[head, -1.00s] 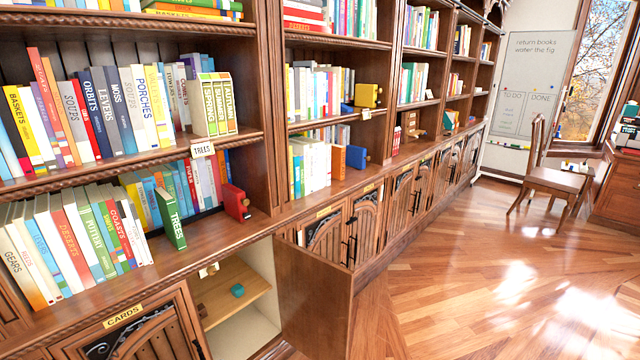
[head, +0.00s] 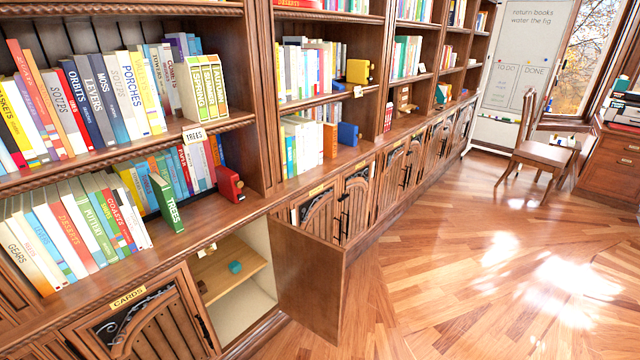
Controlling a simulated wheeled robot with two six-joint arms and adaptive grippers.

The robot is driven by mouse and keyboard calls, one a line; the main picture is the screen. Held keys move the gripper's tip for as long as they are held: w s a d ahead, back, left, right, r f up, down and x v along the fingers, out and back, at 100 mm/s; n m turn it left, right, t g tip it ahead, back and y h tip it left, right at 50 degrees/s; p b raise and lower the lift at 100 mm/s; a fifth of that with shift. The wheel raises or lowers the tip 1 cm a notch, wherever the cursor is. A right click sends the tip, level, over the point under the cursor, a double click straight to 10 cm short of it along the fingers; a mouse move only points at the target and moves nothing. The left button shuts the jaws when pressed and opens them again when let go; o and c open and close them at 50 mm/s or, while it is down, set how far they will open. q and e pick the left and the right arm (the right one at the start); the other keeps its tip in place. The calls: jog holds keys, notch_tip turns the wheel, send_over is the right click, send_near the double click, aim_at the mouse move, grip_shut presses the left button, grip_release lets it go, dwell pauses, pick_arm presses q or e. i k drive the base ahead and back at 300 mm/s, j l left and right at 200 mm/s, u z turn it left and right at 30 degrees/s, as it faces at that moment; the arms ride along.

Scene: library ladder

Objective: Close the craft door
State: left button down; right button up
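An open cabinet door (head: 309,283) stands swung out from the lower bookcase, roughly square to its front, with its plain brown face towards me. Its label is not visible, so I cannot tell whether it is the craft door. The open compartment (head: 249,309) to its left shows a light wooden shelf (head: 228,268) with a small teal object (head: 235,267) and a pale object at the back. The closed door to the left carries a CARDS label (head: 127,297). Neither of my grippers is in view.
Bookshelves filled with books line the left side. More closed cabinet doors (head: 399,167) continue along the bookcase. A wooden chair (head: 535,150), a whiteboard (head: 520,70) and a desk (head: 610,165) stand at the back right. The wooden floor (head: 480,270) is clear.

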aim_at(309, 269)
jog(key=i+l+u, duration=0.1)
jog(key=u, duration=1.15)
jog(key=i+l+u, duration=0.15)
jog(key=l+u, duration=0.3)
jog(key=l, duration=0.5)
jog(key=l+u, duration=0.45)
jog(key=l, duration=0.5)
jog(key=k+l+u, duration=0.1)
jog(key=l+u, duration=0.4)
jog(key=l, duration=0.45)
jog(key=k+l, duration=0.1)
jog(key=l, duration=0.4)
jog(key=k+l, duration=0.1)
jog(key=l, duration=0.4)
jog(key=k+l, duration=0.1)
jog(key=l, duration=0.4)
jog(key=k+l, duration=0.4)
jog(key=l+z, duration=0.05)
jog(key=l, duration=0.05)
